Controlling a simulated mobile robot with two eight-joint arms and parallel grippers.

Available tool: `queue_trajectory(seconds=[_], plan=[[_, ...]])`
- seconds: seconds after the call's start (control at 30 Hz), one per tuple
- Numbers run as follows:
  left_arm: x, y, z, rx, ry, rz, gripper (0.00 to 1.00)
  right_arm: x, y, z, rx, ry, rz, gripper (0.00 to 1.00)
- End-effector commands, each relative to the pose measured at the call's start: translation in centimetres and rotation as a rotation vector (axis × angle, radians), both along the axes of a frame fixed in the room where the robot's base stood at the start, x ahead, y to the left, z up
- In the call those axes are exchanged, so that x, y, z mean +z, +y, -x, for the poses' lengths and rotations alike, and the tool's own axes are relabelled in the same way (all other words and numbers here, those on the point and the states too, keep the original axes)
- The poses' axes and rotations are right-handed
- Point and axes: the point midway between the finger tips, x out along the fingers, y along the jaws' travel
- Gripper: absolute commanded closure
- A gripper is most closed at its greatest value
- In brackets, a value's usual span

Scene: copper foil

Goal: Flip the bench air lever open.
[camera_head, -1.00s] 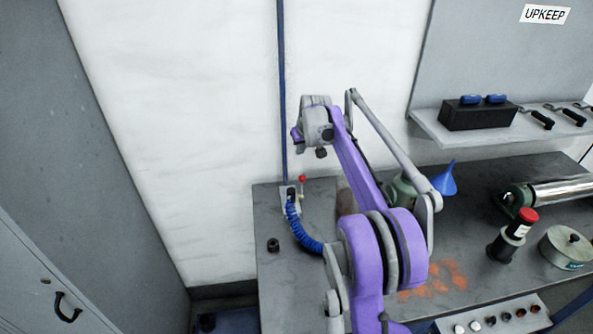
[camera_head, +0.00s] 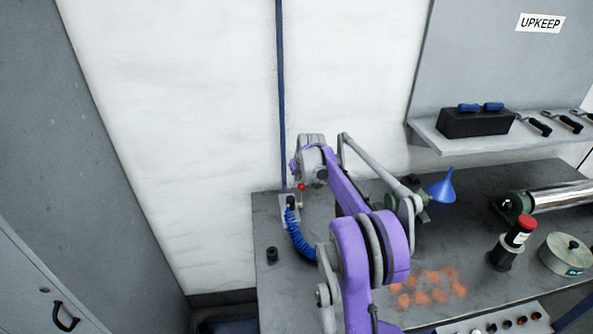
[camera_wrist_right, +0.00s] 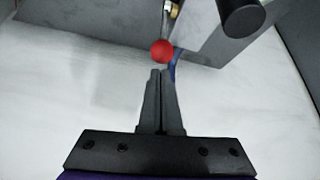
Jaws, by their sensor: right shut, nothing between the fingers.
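The bench air lever is a thin stem with a red ball knob (camera_head: 301,187). It rises from a small grey valve block (camera_head: 289,209) at the bench's back left, where a coiled blue hose joins. In the right wrist view the red knob (camera_wrist_right: 162,51) shows just beyond my right gripper's fingertips (camera_wrist_right: 160,73). Those fingers are together and empty. In the head view my right wrist is above and behind the knob, and the fingers are not clearly visible. Whether they touch the knob I cannot tell. My left gripper is not in view.
A blue pipe (camera_head: 281,95) runs down the white wall behind the valve. A small black pot (camera_head: 272,254) stands front left of it. A blue funnel (camera_head: 441,187), a red-topped bottle (camera_head: 514,243) and a round tin (camera_head: 566,254) are to the right. A tool shelf (camera_head: 450,146) hangs above.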

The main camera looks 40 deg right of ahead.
Motion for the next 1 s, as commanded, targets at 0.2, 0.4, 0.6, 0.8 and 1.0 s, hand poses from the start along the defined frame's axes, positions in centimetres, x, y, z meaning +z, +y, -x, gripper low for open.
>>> queue_trajectory(seconds=[0.2, 0.4, 0.6, 0.8, 1.0], plan=[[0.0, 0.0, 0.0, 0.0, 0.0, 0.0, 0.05, -0.1, 0.3, 0.8, 0.0, 0.0, 0.0, 1.0], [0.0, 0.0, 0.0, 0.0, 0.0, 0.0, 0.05, -0.1, 0.2, 0.8, 0.0, 0.0, 0.0, 1.0], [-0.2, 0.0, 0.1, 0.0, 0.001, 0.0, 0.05, -0.2, 0.3, 1.0, 0.0, -0.009, 0.005, 1.0], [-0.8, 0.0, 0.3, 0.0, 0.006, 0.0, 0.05, -0.2, 0.5, 1.4, -0.001, -0.046, 0.026, 1.0], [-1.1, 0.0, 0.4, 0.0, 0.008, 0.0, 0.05, -0.2, 0.7, 1.6, 0.0, -0.072, 0.039, 1.0]])
